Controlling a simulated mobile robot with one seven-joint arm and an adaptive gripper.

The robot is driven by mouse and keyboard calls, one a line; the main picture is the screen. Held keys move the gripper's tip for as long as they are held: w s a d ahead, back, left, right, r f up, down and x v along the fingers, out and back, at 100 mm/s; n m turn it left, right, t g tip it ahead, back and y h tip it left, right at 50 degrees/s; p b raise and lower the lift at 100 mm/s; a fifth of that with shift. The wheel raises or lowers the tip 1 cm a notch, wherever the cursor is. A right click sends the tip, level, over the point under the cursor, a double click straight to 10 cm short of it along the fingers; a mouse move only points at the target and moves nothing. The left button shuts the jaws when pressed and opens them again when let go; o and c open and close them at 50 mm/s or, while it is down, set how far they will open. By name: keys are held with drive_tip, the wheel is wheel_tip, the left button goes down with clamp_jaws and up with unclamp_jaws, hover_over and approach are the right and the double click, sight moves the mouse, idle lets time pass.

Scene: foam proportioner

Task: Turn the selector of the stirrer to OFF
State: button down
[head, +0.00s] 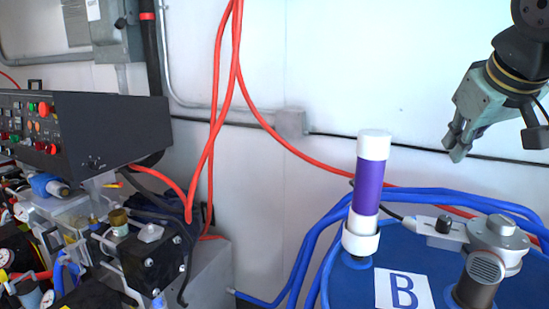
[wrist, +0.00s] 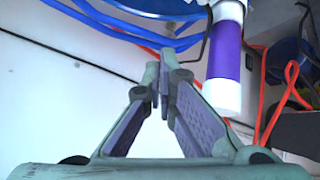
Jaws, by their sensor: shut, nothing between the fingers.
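The stirrer (head: 497,240) is a grey motor unit on top of the blue drum (head: 410,250), at the lower right of the head view. A light grey box extends left from it and carries a small black knob (head: 443,223), which looks like the selector. Its setting and any OFF label are too small to read. My gripper (head: 455,148) is in the air above and behind the knob, touching nothing. Its fingers are shut and empty, and they also show in the wrist view (wrist: 163,82). The knob is not identifiable in the wrist view.
A white and purple upright cylinder (head: 369,185) stands on the drum, left of the knob; it also shows in the wrist view (wrist: 225,60). Blue hoses (head: 420,193) and red hoses pass behind. A dark control panel (head: 100,125) and machinery fill the left. The wall area beside my gripper is open.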

drive_tip(key=g+y, duration=0.2)
approach(444, 232)
drive_tip(key=w+r, duration=0.2)
drive_tip(key=shift+m, duration=0.3)
drive_tip(key=shift+a+f+b, duration=0.15)
drive_tip(key=shift+f+b, duration=2.7)
drive_tip(key=shift+f, duration=0.7)
drive_tip(key=shift+w+r+p, duration=0.1)
drive_tip(key=shift+w+p, duration=0.25)
drive_tip(key=shift+p, duration=0.25)
drive_tip(key=shift+d+p, duration=0.65)
drive_tip(key=shift+p, duration=1.3)
drive_tip(key=shift+s+d+p, duration=0.1)
drive_tip(key=shift+s+p, duration=0.25)
drive_tip(key=shift+p, duration=0.05)
drive_tip(key=shift+r+p, duration=0.55)
drive_tip(key=shift+r, duration=2.4)
